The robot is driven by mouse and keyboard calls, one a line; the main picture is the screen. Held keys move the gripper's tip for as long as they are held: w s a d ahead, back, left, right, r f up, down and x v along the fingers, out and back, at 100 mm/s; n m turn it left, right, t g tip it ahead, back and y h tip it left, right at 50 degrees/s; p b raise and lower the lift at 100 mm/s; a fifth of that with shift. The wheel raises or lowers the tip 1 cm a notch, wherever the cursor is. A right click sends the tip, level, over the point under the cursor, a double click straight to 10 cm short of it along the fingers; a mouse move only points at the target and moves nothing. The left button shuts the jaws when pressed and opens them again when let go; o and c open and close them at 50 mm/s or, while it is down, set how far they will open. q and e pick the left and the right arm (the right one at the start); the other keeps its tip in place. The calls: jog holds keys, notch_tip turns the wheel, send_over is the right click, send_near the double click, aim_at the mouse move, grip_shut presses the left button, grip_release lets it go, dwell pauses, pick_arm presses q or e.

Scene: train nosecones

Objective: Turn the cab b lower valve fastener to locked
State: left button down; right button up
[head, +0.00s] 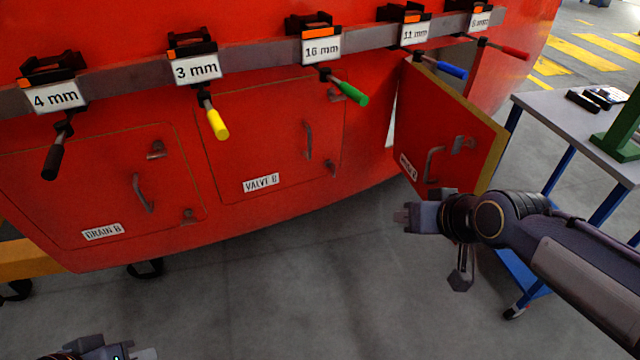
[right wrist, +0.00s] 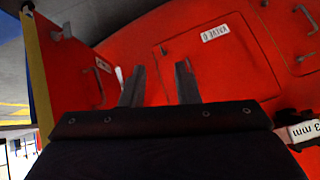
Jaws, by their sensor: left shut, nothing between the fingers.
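The red VALVE B panel (head: 275,140) sits closed in the red nosecone, with a handle (head: 308,141) on its right part. Its lower fastener (head: 331,169) is a small dark piece near the lower right corner; its turn is too small to read. In the right wrist view the panel (right wrist: 225,75) appears upside down, with the fastener (right wrist: 165,48) beyond the fingers. My right gripper (head: 405,216) is open and empty, to the right of and below the fastener, apart from it. My left gripper (head: 148,354) is shut and empty at the bottom left edge, partly cut off.
A hinged panel (head: 450,130) stands open just above my right gripper. Tools with coloured handles, such as the green one (head: 353,93), hang from a rail above. The DRAIN B panel (head: 100,185) is at left. A table (head: 575,125) stands at right.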

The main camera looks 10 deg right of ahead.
jog(key=w+d+f+n+t+b, duration=0.1)
jog(key=w+f+t+b, duration=0.1)
jog(key=w+f+b, duration=0.45)
jog(key=w+f+t+b, duration=0.1)
jog(key=w+f+b, duration=0.15)
jog(key=w, duration=0.65)
jog(key=n+t+y+b, duration=0.25)
jog(key=t+b, duration=0.35)
jog(key=b, duration=0.7)
send_near(333, 170)
jog(key=b+x, duration=0.1)
jog(key=x, duration=0.7)
jog(key=shift+w, duration=0.35)
jog(key=shift+d+n, duration=0.1)
jog(key=shift+n, duration=0.15)
grip_shut()
